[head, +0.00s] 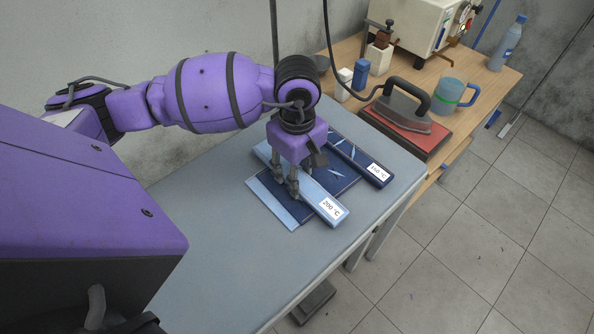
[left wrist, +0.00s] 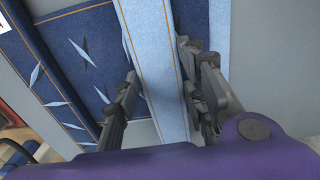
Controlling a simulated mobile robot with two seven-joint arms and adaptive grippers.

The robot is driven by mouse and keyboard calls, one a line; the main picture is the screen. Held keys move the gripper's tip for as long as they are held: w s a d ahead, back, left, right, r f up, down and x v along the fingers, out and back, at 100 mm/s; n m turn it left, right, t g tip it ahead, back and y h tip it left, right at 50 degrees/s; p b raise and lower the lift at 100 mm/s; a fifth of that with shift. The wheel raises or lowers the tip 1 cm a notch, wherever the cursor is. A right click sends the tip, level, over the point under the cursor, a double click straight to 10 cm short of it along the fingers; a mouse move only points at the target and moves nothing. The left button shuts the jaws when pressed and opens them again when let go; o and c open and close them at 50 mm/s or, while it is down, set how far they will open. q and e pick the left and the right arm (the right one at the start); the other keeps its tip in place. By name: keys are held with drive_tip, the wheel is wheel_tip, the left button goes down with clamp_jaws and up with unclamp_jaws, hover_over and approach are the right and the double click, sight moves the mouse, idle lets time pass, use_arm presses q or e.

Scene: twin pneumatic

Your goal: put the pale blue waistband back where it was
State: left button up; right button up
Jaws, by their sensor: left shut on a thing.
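The pale blue waistband (head: 317,197) is a long flat bar with a white "200 °C" label on its near right end. It lies across or just over a dark blue patterned fabric panel (head: 333,174); I cannot tell if it touches. My left gripper (head: 286,184) points down and is shut on the waistband near its middle. In the left wrist view the waistband (left wrist: 160,70) runs between the two fingers. A dark blue bar (head: 361,163) labelled "150 °C" lies at the panel's far right side. A pale blue strip (head: 272,204) shows at the panel's left. My right gripper is out of view.
The grey table (head: 210,240) is clear to the left and front. On the wooden bench to the right stand an iron (head: 405,105) on a red-topped pad, a mug (head: 447,97), a blue bottle (head: 507,45), small containers and a cream machine (head: 425,25). A black hose hangs over the bench.

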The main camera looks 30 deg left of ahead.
use_arm(q)
drive_tip(key=o, duration=1.3)
drive_tip(key=shift+f, duration=0.15)
wheel_tip(320, 180, up, 12)
drive_tip(key=shift+r, duration=0.2)
